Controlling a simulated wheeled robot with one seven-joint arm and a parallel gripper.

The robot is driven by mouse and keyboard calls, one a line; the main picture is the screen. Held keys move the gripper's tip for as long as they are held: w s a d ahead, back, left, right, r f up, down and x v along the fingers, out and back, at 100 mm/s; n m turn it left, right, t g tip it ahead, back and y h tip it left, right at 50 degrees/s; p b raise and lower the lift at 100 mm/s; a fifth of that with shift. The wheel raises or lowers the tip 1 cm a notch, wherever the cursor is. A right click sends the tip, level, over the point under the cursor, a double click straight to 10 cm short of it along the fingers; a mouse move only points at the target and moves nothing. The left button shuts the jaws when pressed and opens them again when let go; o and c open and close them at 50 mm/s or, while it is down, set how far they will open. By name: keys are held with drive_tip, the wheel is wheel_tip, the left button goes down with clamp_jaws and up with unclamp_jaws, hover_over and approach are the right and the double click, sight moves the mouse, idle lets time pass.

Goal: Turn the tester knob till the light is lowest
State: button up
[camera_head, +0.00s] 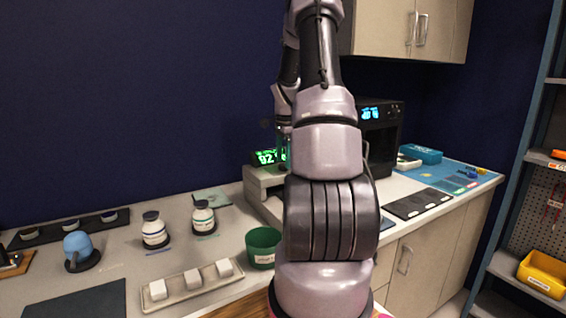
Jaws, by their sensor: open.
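The tester (262,182) is a pale box on the counter against the back wall, left of my arm. Its green lit display (267,157) starts with the digits 92, and my arm covers its right end. The knob is not visible; my arm hides the right part of the tester. Only the left edge of my gripper (284,132) shows behind my forearm, just above the display. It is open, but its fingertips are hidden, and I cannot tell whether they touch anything.
Left on the counter are a green cup (263,246), a tray (184,297) with white blocks, two jars (154,231) and a blue rounded object (77,246). Right are a black machine (381,135), a dark pad (417,202) and a blue mat (452,178). A shelf rack holds a yellow bin (543,272).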

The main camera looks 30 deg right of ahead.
drive_tip(key=shift+f, duration=0.8)
clamp_jaws()
drive_tip(key=n, duration=0.3)
drive_tip(key=shift+d+n, duration=0.1)
drive_tip(key=shift+n, duration=0.3)
drive_tip(key=n, duration=0.4)
